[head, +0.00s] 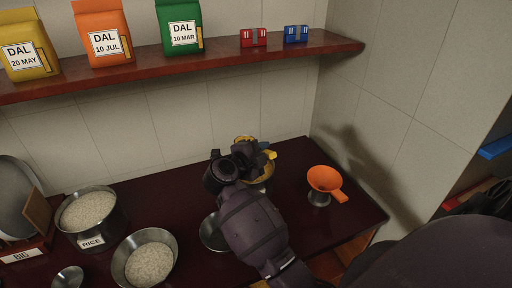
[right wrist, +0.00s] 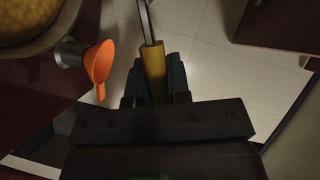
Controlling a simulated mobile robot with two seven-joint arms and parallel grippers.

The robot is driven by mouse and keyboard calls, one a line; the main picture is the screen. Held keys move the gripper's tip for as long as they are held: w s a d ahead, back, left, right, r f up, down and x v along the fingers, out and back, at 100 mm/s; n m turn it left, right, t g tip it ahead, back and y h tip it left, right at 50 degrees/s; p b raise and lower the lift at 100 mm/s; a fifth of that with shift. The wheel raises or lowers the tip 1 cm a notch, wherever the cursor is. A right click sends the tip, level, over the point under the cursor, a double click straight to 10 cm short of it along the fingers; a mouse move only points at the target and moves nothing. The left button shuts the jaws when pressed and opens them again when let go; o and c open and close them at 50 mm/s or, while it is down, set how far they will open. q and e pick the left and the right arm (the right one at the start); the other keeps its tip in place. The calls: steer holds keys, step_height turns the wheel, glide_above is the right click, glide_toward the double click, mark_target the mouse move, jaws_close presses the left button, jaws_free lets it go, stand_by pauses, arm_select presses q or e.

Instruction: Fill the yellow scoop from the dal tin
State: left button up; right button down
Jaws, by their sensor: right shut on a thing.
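My right gripper (head: 262,152) is over the dal tin, coming from the front, and hides much of it. In the right wrist view it is shut on the yellow handle (right wrist: 152,72) of the yellow scoop, whose metal shaft (right wrist: 146,20) runs out of the top of the picture. The scoop's bowl is not visible, so I cannot tell whether it holds dal. The dal tin shows yellow dal (head: 263,173) beside the gripper in the head view. Its metal rim (right wrist: 45,42) and dal also show at the upper left in the right wrist view. My left gripper is not in view.
An orange scoop or funnel (head: 325,180) rests on a small metal cup to the right. A rice tin (head: 91,236), a metal bowl of rice (head: 175,265) and another metal dish (head: 210,236) stand left. Dal packets line the shelf (head: 225,60) above. A wall closes the right side.

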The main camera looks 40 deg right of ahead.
steer(key=shift+s+d+f+m, duration=0.1)
steer(key=shift+s+f+m, duration=0.05)
steer(key=shift+s+m, duration=0.2)
steer(key=shift+f+g, duration=0.15)
steer(key=shift+g, duration=0.25)
step_height(320, 180, down, 4)
steer(key=b, duration=0.4)
steer(key=shift+r, duration=0.2)
steer(key=shift+s+d, duration=0.1)
